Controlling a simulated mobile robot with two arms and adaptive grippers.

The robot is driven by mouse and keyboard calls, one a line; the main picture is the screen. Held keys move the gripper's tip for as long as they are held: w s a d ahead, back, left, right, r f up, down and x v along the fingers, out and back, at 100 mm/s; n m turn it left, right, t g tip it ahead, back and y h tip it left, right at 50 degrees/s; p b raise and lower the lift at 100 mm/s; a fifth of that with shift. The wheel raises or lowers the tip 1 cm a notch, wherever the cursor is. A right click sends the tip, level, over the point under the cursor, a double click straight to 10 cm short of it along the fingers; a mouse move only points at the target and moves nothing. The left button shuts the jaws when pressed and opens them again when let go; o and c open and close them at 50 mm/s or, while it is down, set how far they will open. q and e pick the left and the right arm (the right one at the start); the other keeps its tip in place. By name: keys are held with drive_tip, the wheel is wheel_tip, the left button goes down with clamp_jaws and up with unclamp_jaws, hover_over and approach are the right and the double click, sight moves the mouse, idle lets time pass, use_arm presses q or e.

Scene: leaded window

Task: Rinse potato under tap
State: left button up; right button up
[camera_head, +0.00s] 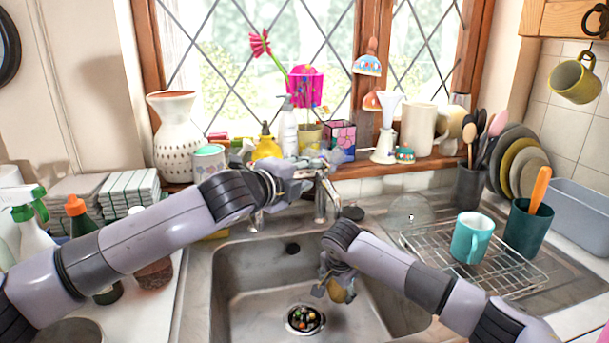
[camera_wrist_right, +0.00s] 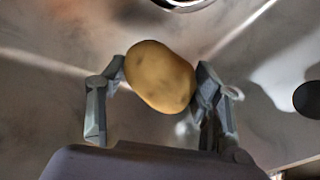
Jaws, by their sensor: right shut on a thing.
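The potato (camera_wrist_right: 160,78) is yellow-brown and held between the two fingers of my right gripper (camera_wrist_right: 160,92) in the wrist view. In the head view the potato (camera_head: 338,291) shows partly behind my right gripper (camera_head: 333,284), inside the steel sink (camera_head: 262,268) and above its floor. The tap (camera_head: 321,204) stands at the sink's back edge, partly hidden by my left arm. My left gripper (camera_head: 325,163) is at the top of the tap; whether its fingers are open or shut is unclear. I see no clear stream of water.
The drain (camera_head: 305,319) holds colourful scraps. A wire rack (camera_head: 490,272) with a teal mug (camera_head: 471,238) stands right of the sink. Bottles, a white vase (camera_head: 175,140) and a flower crowd the windowsill behind.

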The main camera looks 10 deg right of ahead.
drive_tip(key=shift+s+a+r+p, duration=0.1)
drive_tip(key=shift+s+a+p, duration=0.3)
drive_tip(key=shift+s, duration=0.2)
drive_tip(key=shift+s+a+p, duration=0.35)
drive_tip(key=shift+s, duration=0.25)
drive_tip(key=shift+s+a+p, duration=0.25)
drive_tip(key=shift+s+a, duration=0.2)
drive_tip(key=shift+s, duration=0.3)
drive_tip(key=shift+s+a+p, duration=0.2)
drive_tip(key=shift+s+a, duration=0.3)
drive_tip(key=shift+s, duration=0.2)
drive_tip(key=shift+s+a+p, duration=0.25)
drive_tip(key=shift+s+a, duration=0.2)
drive_tip(key=shift+s, duration=0.3)
drive_tip(key=s+a+r+p, duration=0.2)
drive_tip(key=s+r+p, duration=0.1)
drive_tip(key=s, duration=0.1)
drive_tip(key=shift+a+r, duration=0.35)
drive_tip(key=shift+r, duration=0.05)
drive_tip(key=shift+s, duration=0.1)
